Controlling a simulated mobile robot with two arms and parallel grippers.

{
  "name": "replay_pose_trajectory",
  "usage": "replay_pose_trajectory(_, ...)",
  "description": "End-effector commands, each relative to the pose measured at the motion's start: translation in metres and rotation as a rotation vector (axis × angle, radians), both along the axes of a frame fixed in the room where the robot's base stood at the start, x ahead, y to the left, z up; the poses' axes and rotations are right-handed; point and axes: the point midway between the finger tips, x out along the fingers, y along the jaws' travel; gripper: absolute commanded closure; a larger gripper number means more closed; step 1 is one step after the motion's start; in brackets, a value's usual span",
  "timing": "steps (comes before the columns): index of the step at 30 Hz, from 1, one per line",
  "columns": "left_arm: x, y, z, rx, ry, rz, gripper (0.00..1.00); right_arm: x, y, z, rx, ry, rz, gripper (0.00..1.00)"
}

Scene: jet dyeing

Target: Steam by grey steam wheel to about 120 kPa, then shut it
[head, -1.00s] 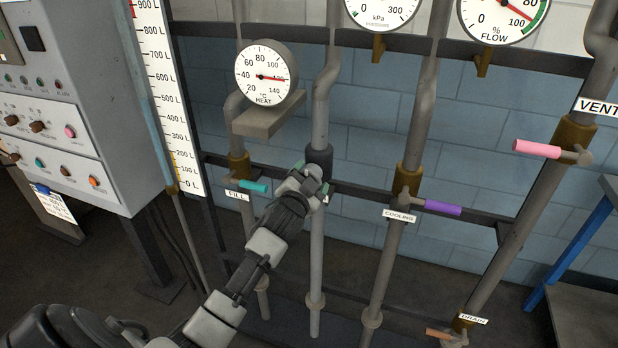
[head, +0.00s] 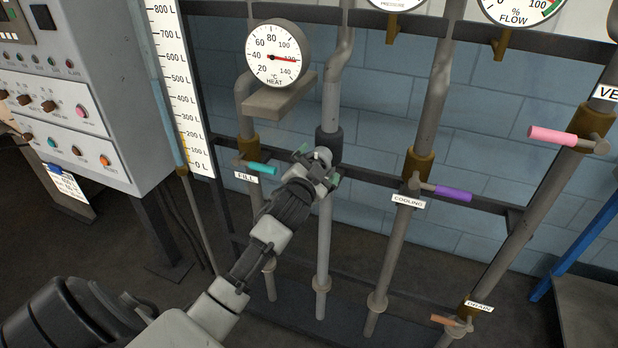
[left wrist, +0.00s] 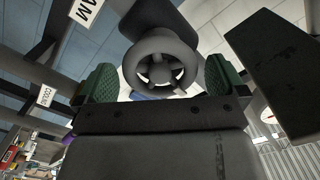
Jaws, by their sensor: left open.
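The grey steam wheel (left wrist: 160,62), round with spokes, shows in the left wrist view between my left gripper's green finger pads (left wrist: 160,82). The fingers are open around it; I cannot tell whether either pad touches. In the head view my left gripper (head: 318,167) is at the steam pipe just below its dark valve body (head: 328,142) and largely hides the wheel. My right gripper is out of view.
The teal fill handle (head: 262,169) is close left of my gripper. The purple cooling handle (head: 453,194) is to the right, the pink vent handle (head: 552,136) farther right. The heat gauge (head: 276,54) reads about 120. A control cabinet (head: 75,90) stands at left.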

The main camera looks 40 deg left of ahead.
Motion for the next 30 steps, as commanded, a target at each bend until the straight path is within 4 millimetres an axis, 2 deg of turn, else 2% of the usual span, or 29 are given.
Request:
replay_pose_trajectory(6,-0.045,-0.011,-0.003,0.001,0.001,-0.002,0.0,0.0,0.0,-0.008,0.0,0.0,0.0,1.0)
replay_pose_trajectory(13,-0.08,-0.019,-0.002,0.001,0.001,-0.001,0.0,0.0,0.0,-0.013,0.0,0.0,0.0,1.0)
replay_pose_trajectory(18,-0.089,-0.022,0.0,0.002,0.0,0.0,0.0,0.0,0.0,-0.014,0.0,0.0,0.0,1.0)
replay_pose_trajectory(30,-0.089,-0.022,0.0,0.001,0.0,0.0,0.0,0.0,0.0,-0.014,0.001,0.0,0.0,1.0)
